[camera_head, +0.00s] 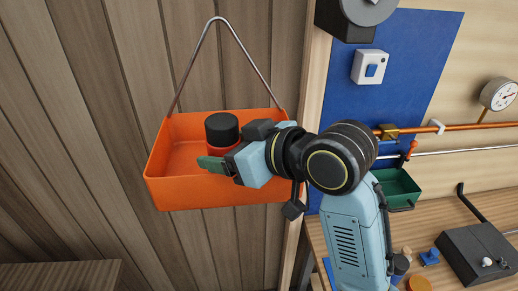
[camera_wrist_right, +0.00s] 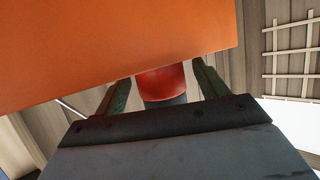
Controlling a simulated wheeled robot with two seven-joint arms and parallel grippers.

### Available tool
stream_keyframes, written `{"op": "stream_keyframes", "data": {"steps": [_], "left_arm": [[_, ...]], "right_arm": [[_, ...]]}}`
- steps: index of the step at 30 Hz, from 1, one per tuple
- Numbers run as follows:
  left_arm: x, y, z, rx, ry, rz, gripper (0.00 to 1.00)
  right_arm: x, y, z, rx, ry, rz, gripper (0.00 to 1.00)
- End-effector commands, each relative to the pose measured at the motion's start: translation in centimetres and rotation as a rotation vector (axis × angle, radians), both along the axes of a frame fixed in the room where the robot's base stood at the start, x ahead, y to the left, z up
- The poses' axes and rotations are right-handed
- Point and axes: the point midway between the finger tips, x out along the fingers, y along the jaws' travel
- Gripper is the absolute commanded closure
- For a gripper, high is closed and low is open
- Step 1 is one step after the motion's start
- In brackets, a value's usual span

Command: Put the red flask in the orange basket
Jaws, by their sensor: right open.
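The orange basket (camera_head: 185,192) hangs by a wire handle against the wooden wall in the head view. The red flask (camera_head: 213,151), with a black cap, stands upright within the basket's outline; its lower part is hidden. My right gripper (camera_head: 217,162) reaches in from the right over the basket's front, beside the flask. In the right wrist view the red flask (camera_wrist_right: 163,84) shows between the spread fingers of my right gripper (camera_wrist_right: 163,90). The basket's orange side (camera_wrist_right: 110,45) fills the top there. Whether the flask rests on the basket floor is hidden. My left gripper is not seen.
A wooden post stands right of the basket. Further right are a blue panel (camera_head: 422,45) with a white switch box (camera_head: 370,67), a copper pipe with a gauge (camera_head: 498,94), a green bin (camera_head: 396,188) and a dark grey box (camera_head: 480,255) on the workbench.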

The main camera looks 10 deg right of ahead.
Motion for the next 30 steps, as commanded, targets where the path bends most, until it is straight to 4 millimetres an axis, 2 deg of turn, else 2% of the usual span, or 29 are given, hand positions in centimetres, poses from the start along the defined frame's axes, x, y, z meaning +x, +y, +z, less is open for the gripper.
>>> {"op": "stream_keyframes", "data": {"steps": [7,9,21,30], "left_arm": [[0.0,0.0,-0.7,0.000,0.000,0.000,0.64],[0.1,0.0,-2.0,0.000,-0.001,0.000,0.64],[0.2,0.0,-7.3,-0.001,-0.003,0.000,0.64],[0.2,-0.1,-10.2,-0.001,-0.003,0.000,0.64]], "right_arm": [[-3.8,-3.9,2.2,-0.002,-0.008,-0.001,0.28],[-4.0,-4.1,2.1,0.003,-0.007,0.000,0.28],[-5.5,-5.6,2.9,0.001,-0.009,0.002,0.28],[-6.5,-6.5,3.6,0.000,-0.004,0.002,0.28]]}}
